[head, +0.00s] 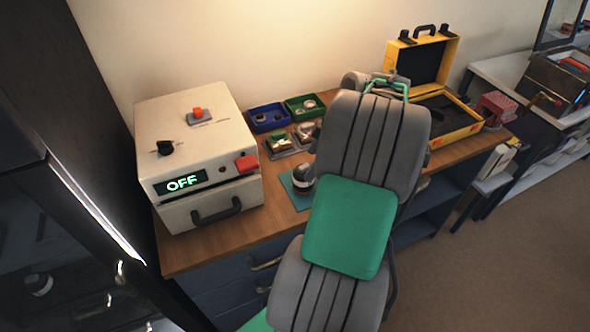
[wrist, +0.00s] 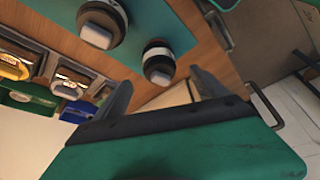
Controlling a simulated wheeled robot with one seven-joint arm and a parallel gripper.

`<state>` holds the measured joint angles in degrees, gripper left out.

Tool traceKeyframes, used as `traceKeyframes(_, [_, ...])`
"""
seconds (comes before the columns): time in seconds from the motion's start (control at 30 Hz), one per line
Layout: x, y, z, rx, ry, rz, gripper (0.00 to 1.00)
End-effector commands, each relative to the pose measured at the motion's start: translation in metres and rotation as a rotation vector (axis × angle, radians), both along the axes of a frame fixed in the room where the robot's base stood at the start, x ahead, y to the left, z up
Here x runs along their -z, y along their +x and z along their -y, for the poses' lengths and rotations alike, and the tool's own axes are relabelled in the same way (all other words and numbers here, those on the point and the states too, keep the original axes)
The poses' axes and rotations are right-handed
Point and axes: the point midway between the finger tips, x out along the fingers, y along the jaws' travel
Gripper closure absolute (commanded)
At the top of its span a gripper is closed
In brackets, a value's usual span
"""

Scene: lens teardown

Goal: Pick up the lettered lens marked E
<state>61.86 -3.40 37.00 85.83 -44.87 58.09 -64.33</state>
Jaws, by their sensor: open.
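No letter E can be read in either view. In the wrist view, one dark lens with a pale cap (wrist: 102,24) stands near the top. A second black lens with a white band (wrist: 158,62) stands closer to my gripper (wrist: 160,92). My gripper is open and empty, and its fingers point toward the second lens without touching it. In the head view, a dark lens with a pale band (head: 303,178) stands on a teal mat (head: 300,201), partly beside my arm. My gripper's fingertips are hidden in the head view.
A white machine reading OFF (head: 195,160) stands at the left. Blue (head: 268,118) and green (head: 304,107) trays and small holders (head: 279,143) lie behind the mat. An open yellow case (head: 455,125) and a red block (head: 496,106) stand at the right.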

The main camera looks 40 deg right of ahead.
Motion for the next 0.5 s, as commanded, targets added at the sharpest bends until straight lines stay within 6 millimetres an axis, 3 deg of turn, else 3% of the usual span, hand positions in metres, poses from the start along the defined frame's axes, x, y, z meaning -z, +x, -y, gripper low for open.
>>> traceKeyframes(0.5, [0.068,0.020,-0.016,0.001,-0.001,0.000,0.17])
